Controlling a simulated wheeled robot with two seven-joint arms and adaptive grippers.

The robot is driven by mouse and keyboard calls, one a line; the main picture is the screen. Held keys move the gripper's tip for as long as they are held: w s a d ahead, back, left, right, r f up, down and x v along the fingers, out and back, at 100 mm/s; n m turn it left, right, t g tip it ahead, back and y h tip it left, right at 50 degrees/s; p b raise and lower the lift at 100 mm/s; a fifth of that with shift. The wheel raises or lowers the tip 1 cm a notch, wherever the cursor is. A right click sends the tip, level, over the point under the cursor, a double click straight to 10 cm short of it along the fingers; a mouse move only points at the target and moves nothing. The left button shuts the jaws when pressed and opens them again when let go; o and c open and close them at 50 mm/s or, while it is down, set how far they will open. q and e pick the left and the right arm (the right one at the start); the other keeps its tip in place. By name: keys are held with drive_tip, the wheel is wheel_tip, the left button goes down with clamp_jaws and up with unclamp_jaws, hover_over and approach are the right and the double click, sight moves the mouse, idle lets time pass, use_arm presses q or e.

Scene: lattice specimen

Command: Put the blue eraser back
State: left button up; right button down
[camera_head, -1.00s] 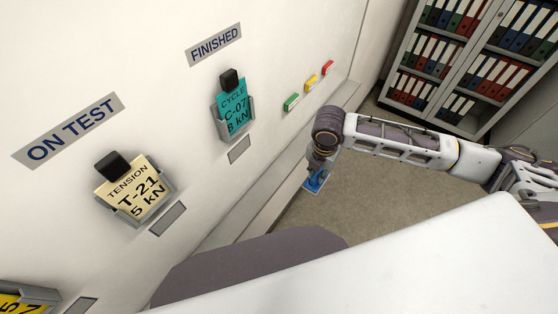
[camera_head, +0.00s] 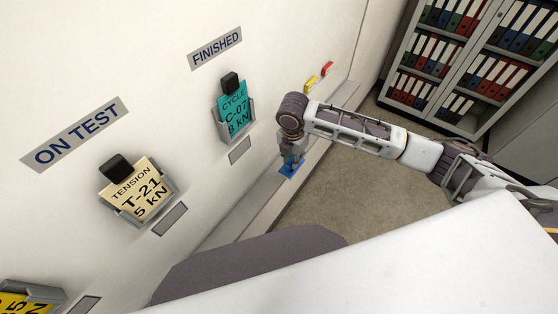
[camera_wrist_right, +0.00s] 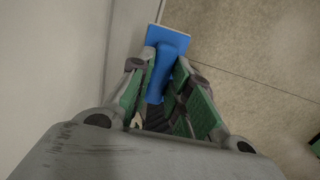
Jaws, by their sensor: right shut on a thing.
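My right gripper (camera_head: 293,156) is shut on the blue eraser (camera_head: 290,169) and holds it low beside the white board, close to the ledge along the board's foot. In the right wrist view the eraser (camera_wrist_right: 168,40) sticks out beyond the fingers of the gripper (camera_wrist_right: 163,75), its handle between the green pads and its flat pad at the far end. Whether the eraser touches the ledge (camera_head: 240,215) cannot be told. My left gripper is not in view.
The board carries a cream T-21 card (camera_head: 138,190), a teal C-07 card (camera_head: 233,110) and yellow and red markers (camera_head: 318,78). A binder cabinet (camera_head: 470,60) stands at the back right. Open floor (camera_head: 345,190) lies right of the ledge.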

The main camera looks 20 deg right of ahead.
drive_tip(key=w+a+f, duration=0.3)
drive_tip(key=w, duration=0.1)
drive_tip(key=shift+p, duration=0.45)
drive_tip(key=shift+w+a, duration=0.1)
drive_tip(key=shift+a, duration=0.05)
drive_tip(key=shift+f, duration=1.45)
drive_tip(key=shift+w+f+p, duration=0.15)
drive_tip(key=shift+f+p, duration=0.25)
drive_tip(key=shift+f, duration=0.15)
drive_tip(key=c, duration=1.6)
unclamp_jaws()
drive_tip(key=shift+f, duration=0.1)
